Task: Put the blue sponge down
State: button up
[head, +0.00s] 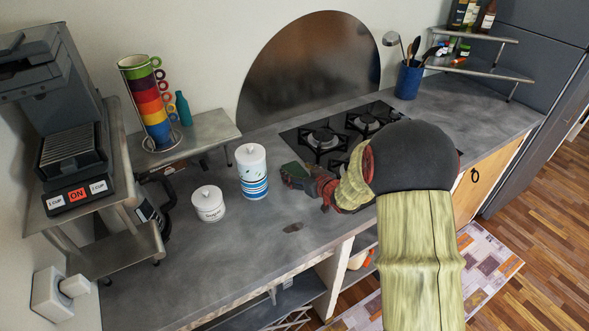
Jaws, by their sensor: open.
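My gripper (300,179) hangs over the grey counter (250,282), just right of the blue-and-white striped canister and in front of the hob. It is open. My arm and its dark rounded joint cover part of the counter and hob behind it. I cannot make out a blue sponge in the head view; it may be hidden by the gripper or arm.
The striped canister (252,172) and a white lidded jar (208,204) stand left of the gripper. The black hob (335,136) is behind. A cup stack (152,100) and coffee machine (72,150) stand farther left. The front-middle counter is mostly clear.

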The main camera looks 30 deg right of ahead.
jog(key=p+v, duration=0.2)
jog(key=v, duration=0.7)
jog(key=shift+d, duration=0.1)
jog(key=shift+s+r, duration=0.1)
jog(key=shift+r, duration=0.1)
jog(key=s+a+r+m+g+h, duration=0.1)
jog(key=s+a+r+g+h, duration=0.2)
jog(key=r, duration=0.4)
jog(key=s+a+r+g+h, duration=0.1)
jog(key=s+a+r, duration=0.1)
jog(key=s+r, duration=0.35)
jog(key=s+a+r+g+y, duration=0.1)
jog(key=s+a+r+g, duration=0.1)
jog(key=s+a, duration=0.5)
jog(key=s+a+r+g+y, duration=0.1)
jog(key=s+a+r+y, duration=0.1)
jog(key=s+a, duration=0.5)
jog(key=s, duration=0.4)
jog(key=shift+s+a+r+n+g+y, duration=0.25)
jog(key=shift+s+a+n+g+y, duration=0.05)
jog(key=shift+s+a+g, duration=0.1)
jog(key=shift+o, duration=0.4)
